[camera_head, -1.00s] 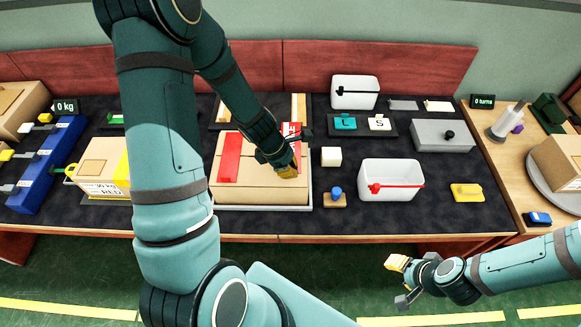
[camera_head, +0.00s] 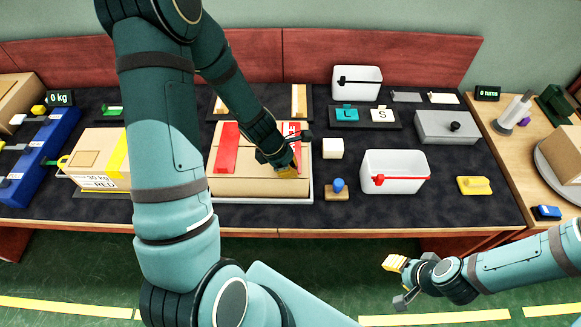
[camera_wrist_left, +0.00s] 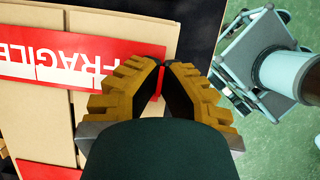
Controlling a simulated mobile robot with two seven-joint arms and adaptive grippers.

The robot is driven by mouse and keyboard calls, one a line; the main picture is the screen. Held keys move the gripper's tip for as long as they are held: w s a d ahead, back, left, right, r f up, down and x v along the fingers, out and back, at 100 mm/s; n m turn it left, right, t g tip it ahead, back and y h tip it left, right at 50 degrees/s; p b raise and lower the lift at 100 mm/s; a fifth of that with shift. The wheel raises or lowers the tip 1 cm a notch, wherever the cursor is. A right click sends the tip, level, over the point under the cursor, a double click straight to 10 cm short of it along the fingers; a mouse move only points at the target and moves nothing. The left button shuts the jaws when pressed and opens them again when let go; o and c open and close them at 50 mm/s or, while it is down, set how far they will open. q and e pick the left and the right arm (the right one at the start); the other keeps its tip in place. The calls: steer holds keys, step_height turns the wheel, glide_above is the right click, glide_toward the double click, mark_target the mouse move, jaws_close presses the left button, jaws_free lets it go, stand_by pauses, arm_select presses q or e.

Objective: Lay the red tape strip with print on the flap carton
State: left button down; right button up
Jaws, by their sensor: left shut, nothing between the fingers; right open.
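The flap carton (camera_head: 255,187) is a closed tan box on a pale tray in the middle of the bench. The red tape strip with print (camera_head: 291,128) lies along the right part of its top, partly hidden by my left gripper. In the left wrist view the strip (camera_wrist_left: 60,50) shows white FRAGILE lettering and looks flat on the cardboard. My left gripper (camera_head: 287,172) is shut and empty, its tips (camera_wrist_left: 166,64) at the strip's near end. A plain red strip (camera_head: 227,148) lies on the carton's left part. My right gripper (camera_head: 396,280) is open, in front of the bench.
A white bin with a red handle (camera_head: 395,186), a white cube (camera_head: 333,148) and a blue-knobbed block (camera_head: 338,189) stand right of the carton. Another carton (camera_head: 92,160) stands left, partly behind my left arm.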

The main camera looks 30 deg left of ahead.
arm_select(q)
steer(key=c, duration=1.1)
jaws_free()
steer(key=shift+o, duration=0.2)
steer(key=shift+r, duration=0.1)
steer(key=v, duration=1.2)
